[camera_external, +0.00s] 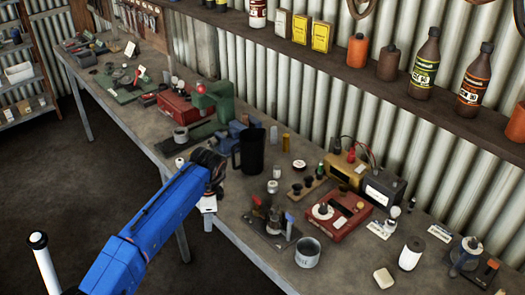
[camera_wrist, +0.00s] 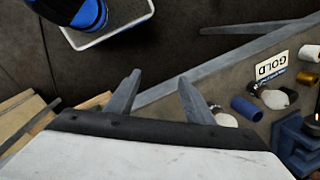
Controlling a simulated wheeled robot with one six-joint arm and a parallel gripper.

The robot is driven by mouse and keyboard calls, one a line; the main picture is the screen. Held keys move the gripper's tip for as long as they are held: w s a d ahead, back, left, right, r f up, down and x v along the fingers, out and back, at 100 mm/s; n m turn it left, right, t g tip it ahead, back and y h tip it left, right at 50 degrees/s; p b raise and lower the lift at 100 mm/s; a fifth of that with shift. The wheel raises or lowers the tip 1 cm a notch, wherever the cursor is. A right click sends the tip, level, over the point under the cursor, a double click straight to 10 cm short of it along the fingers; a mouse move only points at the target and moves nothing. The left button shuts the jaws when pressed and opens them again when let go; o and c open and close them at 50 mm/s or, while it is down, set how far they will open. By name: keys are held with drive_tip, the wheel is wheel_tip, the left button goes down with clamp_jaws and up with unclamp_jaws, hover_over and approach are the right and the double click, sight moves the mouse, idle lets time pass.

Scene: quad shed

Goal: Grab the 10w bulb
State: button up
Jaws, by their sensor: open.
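Small white bulb-like pieces stand near white label cards at the right of the bench in the external view; one (camera_external: 395,211) is beside a card (camera_external: 380,229). The print is too small to read, so I cannot tell which is the 10w bulb. Another pale piece (camera_wrist: 226,119) is partly behind the right finger. My gripper (camera_wrist: 160,88) is open and empty, with its fingers over the bench edge and floor. It shows by the bench's front edge (camera_external: 208,207).
The long bench (camera_external: 340,272) is crowded. A dark mug (camera_external: 250,150) stands close beside my wrist. A grey tin (camera_external: 307,253), a red box (camera_external: 337,220) and a battery (camera_external: 384,187) lie farther right. A blue cylinder (camera_wrist: 246,108) shows in the wrist view. The floor at left is open.

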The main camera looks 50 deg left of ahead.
drive_tip(key=w+a+r+m+h, duration=0.1)
drive_tip(key=w+a+r+m, duration=0.4)
drive_tip(key=a+r+m, duration=0.3)
drive_tip(key=w+a+r+m+h, duration=0.1)
drive_tip(key=w+a+r+m, duration=0.45)
drive_tip(key=a+r, duration=0.45)
drive_tip(key=f, duration=1.1)
drive_tip(key=d+f, duration=0.1)
drive_tip(key=f, duration=0.4)
drive_tip(key=shift+s+f, duration=0.1)
drive_tip(key=shift+f, duration=0.2)
drive_tip(key=c, duration=1.1)
